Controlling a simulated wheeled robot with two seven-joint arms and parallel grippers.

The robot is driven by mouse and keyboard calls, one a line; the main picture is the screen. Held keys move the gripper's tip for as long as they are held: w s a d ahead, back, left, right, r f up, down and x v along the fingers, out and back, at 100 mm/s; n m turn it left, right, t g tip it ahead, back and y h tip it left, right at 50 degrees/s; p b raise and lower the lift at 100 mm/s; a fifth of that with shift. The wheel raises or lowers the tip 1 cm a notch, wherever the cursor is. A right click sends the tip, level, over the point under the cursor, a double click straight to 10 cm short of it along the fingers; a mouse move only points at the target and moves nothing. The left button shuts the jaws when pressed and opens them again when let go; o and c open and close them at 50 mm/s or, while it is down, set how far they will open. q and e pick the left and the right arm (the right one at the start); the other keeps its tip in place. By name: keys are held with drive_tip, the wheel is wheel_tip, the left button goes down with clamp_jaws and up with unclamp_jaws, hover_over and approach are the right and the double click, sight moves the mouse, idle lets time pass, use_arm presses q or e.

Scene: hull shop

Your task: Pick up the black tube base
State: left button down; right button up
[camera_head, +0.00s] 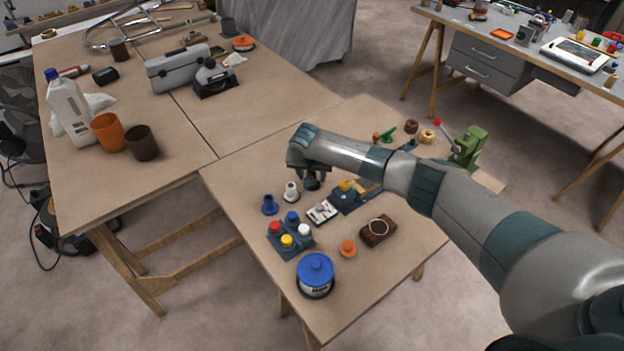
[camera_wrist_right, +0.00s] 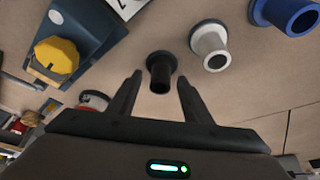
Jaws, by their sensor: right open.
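The black tube base (camera_wrist_right: 160,72) stands on the work table in the right wrist view, a short dark hollow tube on a wider flange. My right gripper (camera_wrist_right: 158,84) is open, with its two fingers apart on either side of the tube base in that view. I cannot tell whether the fingers touch it. In the head view the right gripper (camera_head: 312,178) is low over the table, and its arm comes in from the right. A dark shape under the gripper there is hard to separate from the fingers. My left gripper is not in view.
A white tube base (camera_head: 291,192) and a blue one (camera_head: 269,204) stand close by at the left. A blue-grey block with a yellow knob (camera_head: 345,186) is on the right. A rack of coloured caps (camera_head: 290,243) and a blue-lidded tub (camera_head: 316,275) stand nearer the front.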

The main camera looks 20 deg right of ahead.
drive_tip(key=shift+c, duration=0.3)
clamp_jaws()
drive_tip(key=shift+r, duration=0.2)
drive_tip(key=shift+r+b, duration=0.35)
drive_tip(key=shift+r, duration=0.2)
wheel_tip(320, 180, up, 2)
drive_tip(key=shift+r+b, duration=0.2)
drive_tip(key=shift+b, duration=0.35)
drive_tip(key=w+d+r+b, duration=0.1)
drive_tip(key=d+r+b, duration=0.1)
drive_tip(key=d, duration=0.3)
drive_tip(key=w+d+r+b, duration=0.1)
drive_tip(key=d+r+b, duration=0.1)
drive_tip(key=d+r, duration=0.3)
drive_tip(key=shift+w+d, duration=0.15)
drive_tip(key=shift+d, duration=0.6)
drive_tip(key=shift+r, duration=0.1)
